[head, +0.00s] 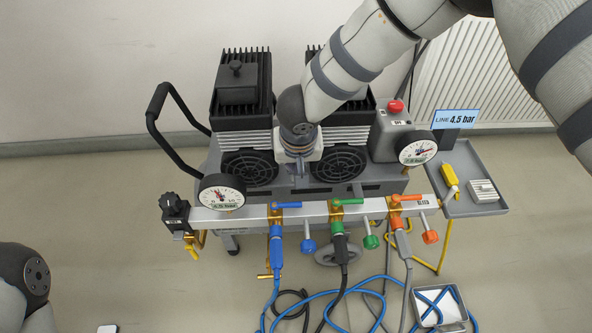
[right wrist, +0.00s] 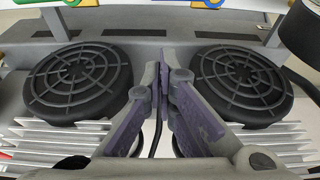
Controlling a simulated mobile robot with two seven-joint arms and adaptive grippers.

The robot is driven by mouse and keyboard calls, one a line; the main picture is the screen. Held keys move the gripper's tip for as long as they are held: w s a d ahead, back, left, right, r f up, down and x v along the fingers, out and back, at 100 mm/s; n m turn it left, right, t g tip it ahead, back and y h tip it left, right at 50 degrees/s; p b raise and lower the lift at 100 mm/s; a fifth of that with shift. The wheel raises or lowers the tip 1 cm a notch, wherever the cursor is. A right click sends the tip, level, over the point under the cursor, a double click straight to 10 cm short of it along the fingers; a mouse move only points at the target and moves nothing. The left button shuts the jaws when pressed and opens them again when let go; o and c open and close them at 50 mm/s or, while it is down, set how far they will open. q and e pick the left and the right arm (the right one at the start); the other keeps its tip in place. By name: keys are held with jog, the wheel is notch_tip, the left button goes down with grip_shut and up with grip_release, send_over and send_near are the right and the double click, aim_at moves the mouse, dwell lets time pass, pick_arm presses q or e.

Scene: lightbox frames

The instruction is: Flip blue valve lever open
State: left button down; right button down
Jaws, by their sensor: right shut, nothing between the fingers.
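The blue valve lever (head: 287,205) lies along the silver manifold bar, its handle pointing right from the brass valve body (head: 277,213). A blue hose connector (head: 276,248) hangs below that valve. In the right wrist view, part of a blue lever (right wrist: 212,4) shows at the top edge, mostly cut off. My right gripper (head: 300,170) is over the compressor, behind the bar and apart from the lever; its fingertips are hard to make out from the head. In the right wrist view its fingers (right wrist: 164,72) are together and empty. My left gripper is out of view.
Green (head: 343,202) and orange (head: 408,197) levers sit farther right on the bar. A blue knob (head: 308,246) hangs beside the blue valve. Gauges (head: 221,193) (head: 417,149) stand at both ends. A black handle (head: 165,120) rises at left. Hoses cross the floor in front.

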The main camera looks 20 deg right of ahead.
aim_at(286, 205)
jog(key=f, duration=0.1)
jog(key=s+f, duration=0.1)
jog(key=f, duration=0.3)
jog(key=shift+s+a+f+b, duration=0.15)
jog(key=shift+s+a+b, duration=0.15)
jog(key=shift+s+b, duration=0.1)
